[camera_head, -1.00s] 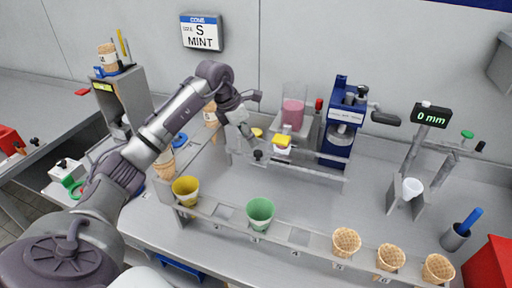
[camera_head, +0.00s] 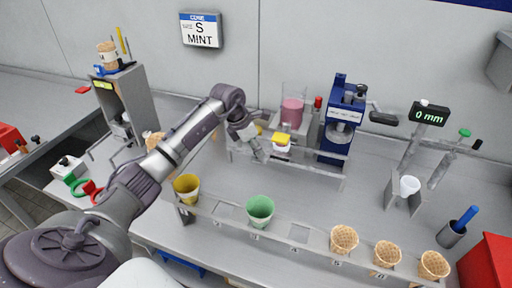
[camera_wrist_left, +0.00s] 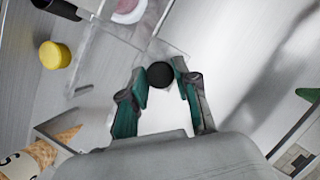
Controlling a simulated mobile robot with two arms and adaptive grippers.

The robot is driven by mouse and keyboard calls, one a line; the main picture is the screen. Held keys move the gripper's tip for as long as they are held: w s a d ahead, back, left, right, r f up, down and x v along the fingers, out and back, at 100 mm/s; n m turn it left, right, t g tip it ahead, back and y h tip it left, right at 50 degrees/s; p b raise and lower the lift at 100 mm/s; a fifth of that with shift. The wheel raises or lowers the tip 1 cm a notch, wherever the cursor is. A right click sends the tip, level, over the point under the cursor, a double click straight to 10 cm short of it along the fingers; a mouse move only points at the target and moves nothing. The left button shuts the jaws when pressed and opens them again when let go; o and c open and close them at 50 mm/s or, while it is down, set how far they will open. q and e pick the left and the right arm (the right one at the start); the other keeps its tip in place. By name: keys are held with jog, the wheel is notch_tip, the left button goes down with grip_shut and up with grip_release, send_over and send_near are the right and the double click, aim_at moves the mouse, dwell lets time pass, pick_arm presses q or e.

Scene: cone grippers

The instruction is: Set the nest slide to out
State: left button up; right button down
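A round black knob (camera_wrist_left: 160,74), which looks like the handle of the nest slide, shows in the left wrist view between the two fingertips. Pale plates and a clear plate edge lie near it; which parts belong to the slide I cannot tell. My left gripper (camera_head: 258,152) points down at the left part of the low rail frame before the pink container (camera_head: 292,112). In the wrist view its fingers (camera_wrist_left: 160,82) are apart, one on each side of the knob, with narrow gaps. In the head view the gripper hides the knob. My right gripper is not in view.
A yellow-topped white piece (camera_head: 282,141) stands right of the gripper. A blue press (camera_head: 342,125) is farther right. A front rack (camera_head: 300,235) holds a yellow cup (camera_head: 187,187), a green cup (camera_head: 260,209) and waffle cones. Bare table lies between rack and rail.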

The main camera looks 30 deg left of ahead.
pick_arm(q)
grip_shut()
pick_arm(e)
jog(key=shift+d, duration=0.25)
